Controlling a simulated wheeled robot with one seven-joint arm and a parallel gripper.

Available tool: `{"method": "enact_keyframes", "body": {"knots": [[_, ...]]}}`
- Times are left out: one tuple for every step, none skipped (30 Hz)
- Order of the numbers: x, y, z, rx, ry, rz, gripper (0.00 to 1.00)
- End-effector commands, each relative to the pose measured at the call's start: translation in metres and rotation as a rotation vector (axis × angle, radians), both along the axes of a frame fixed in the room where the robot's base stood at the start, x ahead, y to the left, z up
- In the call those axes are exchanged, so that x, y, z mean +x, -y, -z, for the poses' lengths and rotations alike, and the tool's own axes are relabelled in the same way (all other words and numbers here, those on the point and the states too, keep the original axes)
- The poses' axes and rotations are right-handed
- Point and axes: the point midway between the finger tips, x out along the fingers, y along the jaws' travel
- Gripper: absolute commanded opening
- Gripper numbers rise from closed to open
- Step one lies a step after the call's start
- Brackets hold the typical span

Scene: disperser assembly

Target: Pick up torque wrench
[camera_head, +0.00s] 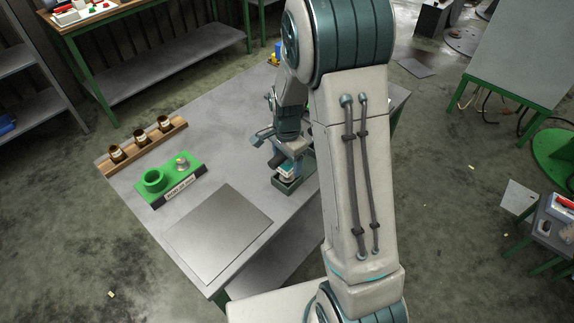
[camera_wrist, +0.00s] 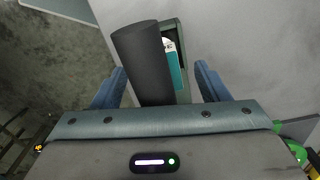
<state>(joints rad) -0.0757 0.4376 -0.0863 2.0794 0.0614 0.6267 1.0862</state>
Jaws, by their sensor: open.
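My gripper (camera_wrist: 160,88) is open, with one blue finger on each side of a dark upright cylinder in the wrist view. This cylinder (camera_wrist: 143,62) looks like the handle of the torque wrench; no contact with the fingers is visible. A teal and white part (camera_wrist: 175,62) shows beside it, inside a green holder (camera_wrist: 182,30). In the head view the holder (camera_head: 290,187) stands near the table's right side, with a teal and white piece in it.
On the grey table (camera_head: 225,145) are a wooden rack (camera_head: 140,143) with several small jars, a green fixture (camera_head: 172,178) with a ring and a metal part, and a flat metal plate (camera_head: 218,232). The table between the rack and my arm is clear.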

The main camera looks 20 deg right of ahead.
Motion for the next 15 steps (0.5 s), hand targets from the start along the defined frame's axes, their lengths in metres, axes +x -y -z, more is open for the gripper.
{"method": "enact_keyframes", "body": {"knots": [[0.0000, 0.0000, 0.0003, 0.000, 0.000, 0.000, 0.68], [0.0000, -0.0001, 0.0003, 0.000, 0.000, 0.000, 0.68], [0.0000, -0.0001, 0.0002, 0.000, 0.000, 0.000, 0.68], [0.0000, 0.0000, 0.0002, 0.000, 0.000, 0.000, 0.68], [0.0000, -0.0001, 0.0002, 0.000, 0.000, 0.000, 0.68], [0.0000, -0.0001, 0.0001, 0.000, 0.000, 0.000, 0.60], [0.0000, 0.0000, 0.0001, 0.000, 0.000, 0.000, 0.52], [0.0000, -0.0001, 0.0000, 0.000, 0.000, 0.000, 0.43], [0.0000, -0.0001, 0.0000, 0.000, 0.000, 0.000, 0.32], [0.0000, -0.0001, 0.0000, 0.000, 0.000, 0.000, 0.24], [0.0000, -0.0001, 0.0000, 0.000, 0.000, 0.000, 0.15], [0.0000, -0.0001, -0.0001, 0.000, 0.000, 0.000, 0.04], [0.0000, -0.0001, -0.0001, 0.000, 0.000, 0.000, 0.03], [0.0000, -0.0001, -0.0001, 0.000, 0.000, 0.000, 0.03], [-0.0001, 0.0000, -0.0001, 0.000, 0.000, 0.000, 0.03]]}}
